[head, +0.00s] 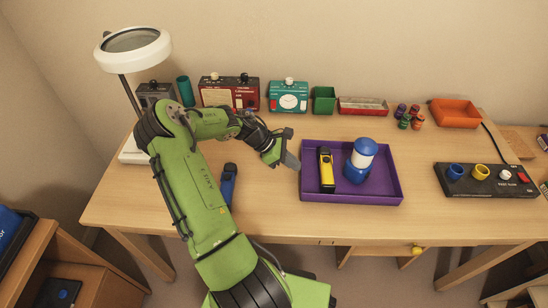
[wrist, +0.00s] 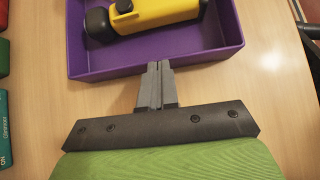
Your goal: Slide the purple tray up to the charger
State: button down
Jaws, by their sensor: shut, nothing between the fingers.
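The purple tray (head: 380,198) lies on the desk, right of my gripper (head: 295,166). It holds a yellow-and-black torch (head: 326,171) and a blue-and-white lantern (head: 359,162). The black charger (head: 462,185), with a blue and a yellow cup on top, stands right of the tray across a strip of bare desk. My gripper is shut and empty at the tray's left side. In the wrist view my fingertips (wrist: 158,68) are at the tray's near wall (wrist: 110,72); I cannot tell whether they touch it. The torch also shows there (wrist: 150,15).
A blue tool (head: 228,186) lies left of the tray.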

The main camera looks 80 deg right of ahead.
aim_at(331, 169)
jog(key=s+p, duration=0.1)
jog(key=s, duration=0.3)
jog(key=s+d+p, duration=0.1)
jog(key=s, duration=0.4)
jog(key=s+d+p, duration=0.1)
jog(key=s, duration=0.3)
jog(key=shift+s+d, duration=0.2)
jog(key=shift+s, duration=0.1)
jog(key=w, duration=0.1)
jog(key=w+p, duration=0.1)
jog(key=w, duration=0.1)
jog(key=shift+w+a+r, duration=0.15)
jog(key=shift+w+a, duration=0.15)
jog(key=shift+w, duration=0.05)
jog(key=p+v, duration=0.2)
jog(key=v, duration=0.8)
jog(key=shift+w, duration=0.15)
